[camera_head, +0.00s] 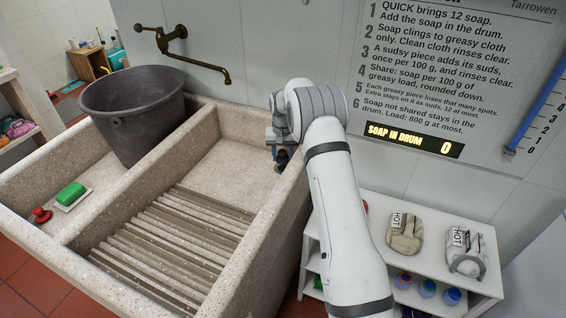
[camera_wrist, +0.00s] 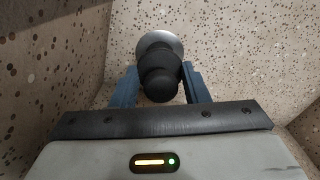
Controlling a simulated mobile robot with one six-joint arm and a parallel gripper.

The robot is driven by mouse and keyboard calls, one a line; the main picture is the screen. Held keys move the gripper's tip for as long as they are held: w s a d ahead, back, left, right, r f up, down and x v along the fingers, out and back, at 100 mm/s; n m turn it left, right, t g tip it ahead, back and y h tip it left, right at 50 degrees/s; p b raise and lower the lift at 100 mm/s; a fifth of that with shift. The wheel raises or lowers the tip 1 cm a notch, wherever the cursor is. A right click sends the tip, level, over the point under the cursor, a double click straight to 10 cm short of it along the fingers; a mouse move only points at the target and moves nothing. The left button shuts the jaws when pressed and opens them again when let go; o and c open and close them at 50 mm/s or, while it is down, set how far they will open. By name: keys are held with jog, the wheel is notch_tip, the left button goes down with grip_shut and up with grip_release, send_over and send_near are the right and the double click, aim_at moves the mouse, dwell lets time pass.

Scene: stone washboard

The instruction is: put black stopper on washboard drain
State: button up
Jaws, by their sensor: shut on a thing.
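My gripper (camera_head: 279,143) is low inside the right basin of the stone washboard (camera_head: 232,165), near its back right corner. It is shut on the black stopper (camera_wrist: 160,82), which sits between the two blue fingers in the wrist view. In the head view the stopper (camera_head: 282,160) shows as a small dark shape below the gripper. A pale grey round rim (camera_wrist: 173,43), which looks like the drain, shows just behind the stopper in the wrist view. The stopper hides most of it. I cannot tell whether stopper and rim touch.
Basin walls stand close to the gripper. A ribbed slope (camera_head: 170,240) fills the basin's front. A dark bucket (camera_head: 135,115) stands in the left basin, with green soap (camera_head: 71,193) and a red knob-like piece (camera_head: 41,214) nearby. A brass tap (camera_head: 178,45) is above. A white shelf (camera_head: 430,262) stands right.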

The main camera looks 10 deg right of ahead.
aim_at(283, 158)
jog(key=shift+f, duration=1.7)
jog(key=shift+f, duration=0.2)
jog(key=o, duration=1.1)
